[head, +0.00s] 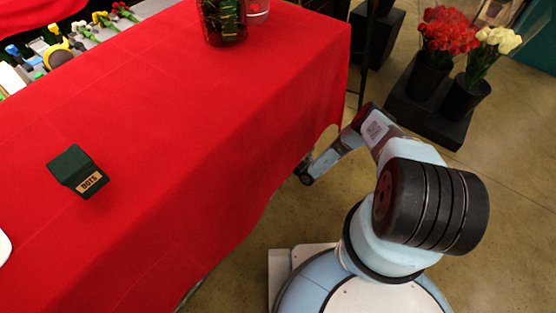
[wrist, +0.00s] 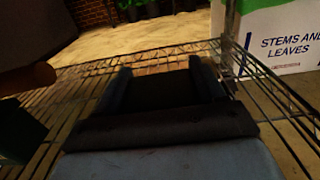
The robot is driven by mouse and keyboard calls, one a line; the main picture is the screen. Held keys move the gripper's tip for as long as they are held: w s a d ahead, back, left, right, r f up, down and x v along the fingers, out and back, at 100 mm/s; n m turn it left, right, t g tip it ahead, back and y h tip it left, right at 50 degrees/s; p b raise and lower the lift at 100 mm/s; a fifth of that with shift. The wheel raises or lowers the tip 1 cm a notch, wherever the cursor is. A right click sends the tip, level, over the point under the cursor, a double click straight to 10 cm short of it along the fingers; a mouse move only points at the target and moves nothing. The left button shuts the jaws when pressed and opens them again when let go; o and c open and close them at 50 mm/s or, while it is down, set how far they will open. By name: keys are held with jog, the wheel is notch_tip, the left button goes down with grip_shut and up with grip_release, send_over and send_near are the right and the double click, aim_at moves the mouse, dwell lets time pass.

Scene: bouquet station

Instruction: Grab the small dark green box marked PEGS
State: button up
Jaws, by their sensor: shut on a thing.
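My gripper (wrist: 163,78) shows in the wrist view, shut on a dark block (wrist: 165,92) between its two fingers, above a wire shelf. The block looks nearly black in the shade, and I see no marking on it, so I cannot tell whether it is the PEGS box. In the head view my arm reaches down beside the table's right edge, and the fingers are hidden there. A small dark green box (head: 75,168) lies on the red table far from my arm. Its tan label seems to read DOTS, not PEGS.
The wire shelf (wrist: 260,100) surrounds the gripper. A white and green box marked STEMS AND LEAVES (wrist: 283,45) stands behind it at right. A dark green thing (wrist: 20,130) is at left. The red-clothed table (head: 180,110) and black flower buckets (head: 425,78) flank the arm.

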jog(key=c, duration=0.5)
jog(key=shift+r, duration=0.1)
